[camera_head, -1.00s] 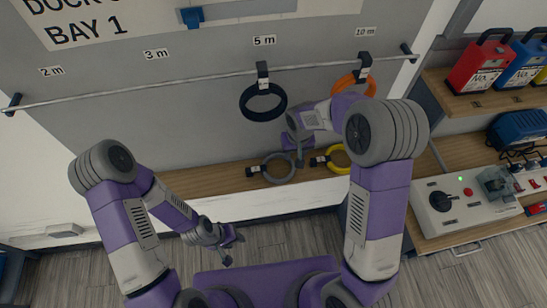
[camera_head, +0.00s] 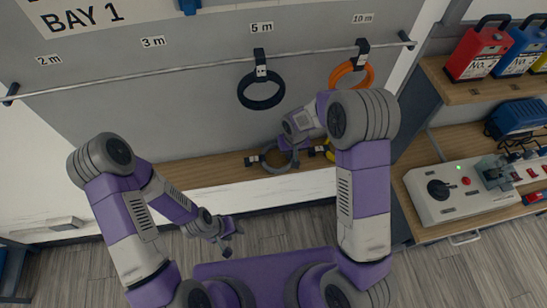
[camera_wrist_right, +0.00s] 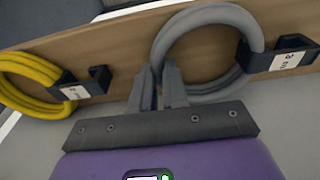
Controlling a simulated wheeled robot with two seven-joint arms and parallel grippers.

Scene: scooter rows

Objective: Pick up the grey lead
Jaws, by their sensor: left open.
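The grey lead (camera_head: 277,171) is a coil on the wooden ledge, below the black coil; in the right wrist view the grey lead (camera_wrist_right: 208,16) fills the upper middle, with a black labelled clip (camera_wrist_right: 280,56) at its right. My right gripper (camera_head: 293,156) is at the coil in the head view. In the wrist view the right gripper's fingers (camera_wrist_right: 160,75) are close together at the coil's left side and overlap it. I cannot tell whether they are closed on it. My left gripper (camera_head: 229,243) is open and empty, low over the floor in front of the ledge.
A yellow coil (camera_wrist_right: 32,66) lies beside the grey one. A black coil (camera_head: 261,103) and an orange coil (camera_head: 352,65) hang from the rail (camera_head: 190,68) above. A bench with a control box (camera_head: 450,199) and red and blue units stands at the right.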

